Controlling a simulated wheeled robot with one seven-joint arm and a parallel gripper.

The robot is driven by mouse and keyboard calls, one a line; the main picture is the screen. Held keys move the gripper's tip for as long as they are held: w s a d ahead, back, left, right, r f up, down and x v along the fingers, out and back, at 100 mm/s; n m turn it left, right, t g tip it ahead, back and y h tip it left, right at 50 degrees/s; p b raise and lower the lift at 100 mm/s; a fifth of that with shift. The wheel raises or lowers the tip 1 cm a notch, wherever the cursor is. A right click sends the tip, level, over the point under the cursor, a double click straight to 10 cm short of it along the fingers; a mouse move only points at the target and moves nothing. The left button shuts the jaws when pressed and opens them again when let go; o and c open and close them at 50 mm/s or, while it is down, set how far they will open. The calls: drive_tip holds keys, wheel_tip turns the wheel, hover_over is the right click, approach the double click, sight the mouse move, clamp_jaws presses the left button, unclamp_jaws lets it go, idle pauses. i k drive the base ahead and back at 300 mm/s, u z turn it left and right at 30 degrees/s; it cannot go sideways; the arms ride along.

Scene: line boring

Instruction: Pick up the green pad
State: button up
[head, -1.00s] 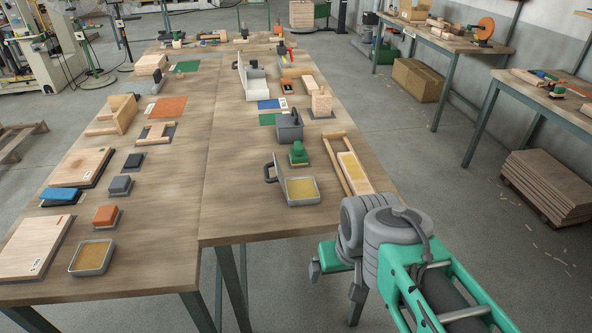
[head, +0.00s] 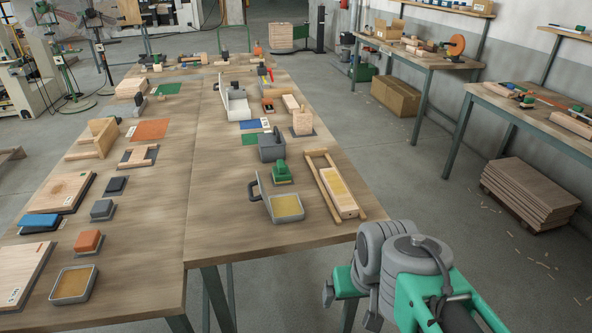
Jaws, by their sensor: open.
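Several green things lie on the workbench (head: 230,180), and I cannot tell for sure which is the green pad. A green block (head: 280,172) with a rounded top sits on a dark base, behind the open grey tin with the yellow insert. Another flat green sheet (head: 165,89) lies at the far left. My gripper (head: 350,307) is open and empty at the lower right. It hangs off the front right corner of the bench, clear of all the green things.
A wooden-railed tray (head: 341,194) stands between the green block and the bench's right edge. The open tin (head: 286,208) is in front of the block, and a grey box (head: 271,147) behind it. Bare wood lies left of these. Side benches stand at the right.

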sight(281, 173)
drive_tip(key=i, duration=0.65)
drive_tip(key=u, duration=0.55)
drive_tip(key=i, duration=0.55)
drive_tip(key=u, duration=0.1)
